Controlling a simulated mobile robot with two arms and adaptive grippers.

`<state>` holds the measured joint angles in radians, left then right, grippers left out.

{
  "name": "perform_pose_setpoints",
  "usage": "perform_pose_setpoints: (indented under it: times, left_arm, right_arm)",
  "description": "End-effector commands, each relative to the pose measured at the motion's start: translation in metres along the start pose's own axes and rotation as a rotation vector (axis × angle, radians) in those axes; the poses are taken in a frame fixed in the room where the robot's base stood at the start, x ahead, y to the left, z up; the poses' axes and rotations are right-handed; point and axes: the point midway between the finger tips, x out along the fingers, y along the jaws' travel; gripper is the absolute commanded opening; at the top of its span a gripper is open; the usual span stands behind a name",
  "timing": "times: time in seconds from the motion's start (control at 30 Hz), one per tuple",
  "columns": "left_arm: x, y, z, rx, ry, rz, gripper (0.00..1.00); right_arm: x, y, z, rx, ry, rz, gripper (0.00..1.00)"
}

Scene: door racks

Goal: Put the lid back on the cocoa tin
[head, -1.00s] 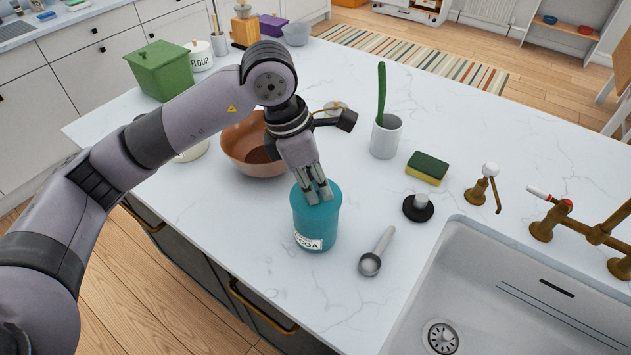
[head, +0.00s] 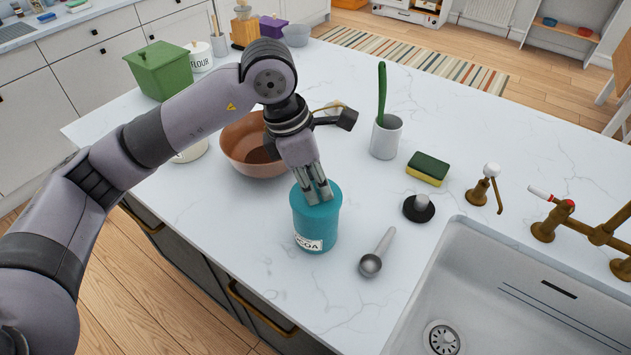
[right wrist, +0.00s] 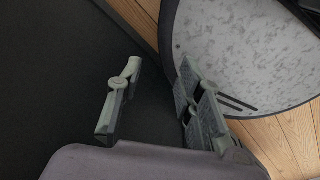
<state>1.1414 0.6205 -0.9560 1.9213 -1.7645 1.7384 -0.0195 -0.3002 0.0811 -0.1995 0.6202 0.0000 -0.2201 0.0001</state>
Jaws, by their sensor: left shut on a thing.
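The cocoa tin (head: 316,236) is a teal cylinder standing upright on the white counter, its label facing the front. Its teal lid (head: 333,194) shows at the top of the tin, level with it; I cannot tell whether it is fully seated. My left gripper (head: 319,197) points down from above and is shut on the lid, its fingers hiding the part they grip. My right gripper (right wrist: 160,105) shows only in the right wrist view, its fingers apart with nothing between them, away from the tin.
A copper bowl (head: 240,150) stands close behind the tin. The counter's front edge is near the tin.

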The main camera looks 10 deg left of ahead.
Motion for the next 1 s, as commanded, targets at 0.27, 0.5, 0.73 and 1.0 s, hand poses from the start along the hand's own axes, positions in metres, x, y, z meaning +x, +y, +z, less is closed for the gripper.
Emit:
perform_pose_setpoints:
  times: [0.27, 0.5, 0.73, 1.0]
  left_arm:
    - [-0.0002, -0.0001, 0.0002, 0.000, 0.000, 0.000, 0.22]
    - [-0.0001, -0.0001, 0.0002, 0.000, 0.000, 0.000, 0.38]
    - [0.0000, -0.0001, 0.0001, 0.000, 0.000, 0.000, 0.43]
    - [0.0000, -0.0001, 0.0001, 0.000, 0.000, 0.000, 0.57]
  right_arm:
    - [-0.0002, 0.0000, 0.0000, 0.000, 0.000, 0.000, 0.34]
    - [-0.0002, -0.0002, 0.0000, 0.000, 0.000, 0.000, 0.34]
    - [-0.0002, -0.0003, 0.0000, -0.001, 0.000, 0.000, 0.34]
    - [-0.0002, -0.0005, 0.0000, -0.001, 0.000, -0.001, 0.34]
